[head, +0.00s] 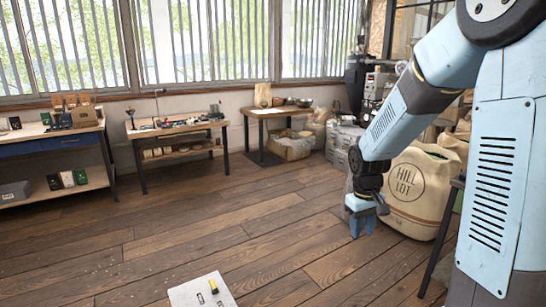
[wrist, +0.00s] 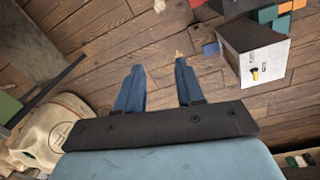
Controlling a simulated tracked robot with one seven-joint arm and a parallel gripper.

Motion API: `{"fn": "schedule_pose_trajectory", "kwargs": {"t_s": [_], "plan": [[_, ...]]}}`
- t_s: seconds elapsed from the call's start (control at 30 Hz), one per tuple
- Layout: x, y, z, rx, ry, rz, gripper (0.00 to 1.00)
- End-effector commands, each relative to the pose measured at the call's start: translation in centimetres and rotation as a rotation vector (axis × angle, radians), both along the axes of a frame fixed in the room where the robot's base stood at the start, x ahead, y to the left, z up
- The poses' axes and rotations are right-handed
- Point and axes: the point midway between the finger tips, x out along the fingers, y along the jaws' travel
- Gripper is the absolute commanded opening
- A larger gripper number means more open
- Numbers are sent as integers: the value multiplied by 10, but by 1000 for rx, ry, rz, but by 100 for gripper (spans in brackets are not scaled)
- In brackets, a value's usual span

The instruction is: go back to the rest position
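My gripper (head: 361,225) hangs low over the wooden floor at the right of the head view, fingers pointing down. It is in front of and left of a large beige sack (head: 418,195) with printed lettering. In the wrist view my gripper (wrist: 159,72) has its two blue fingers apart, with only floor showing between them. The gripper is open and empty. My pale blue arm reaches down from the upper right of the head view.
A white panel (head: 203,292) with a yellow piece is at the bottom of the head view. A workbench (head: 180,130), a small table (head: 277,112) and a blue-drawer bench (head: 50,143) line the window wall. A dark leg stands right of the sack. The middle floor is clear.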

Motion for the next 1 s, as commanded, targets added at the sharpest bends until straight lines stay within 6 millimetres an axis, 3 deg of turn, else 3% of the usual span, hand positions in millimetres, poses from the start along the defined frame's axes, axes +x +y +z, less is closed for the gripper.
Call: {"fn": "schedule_pose_trajectory", "kwargs": {"t_s": [0.4, 1.0], "plan": [[-46, 3, 77, -21, -137, -87, 38], [-130, 9, 154, 27, -331, -207, 38]]}}
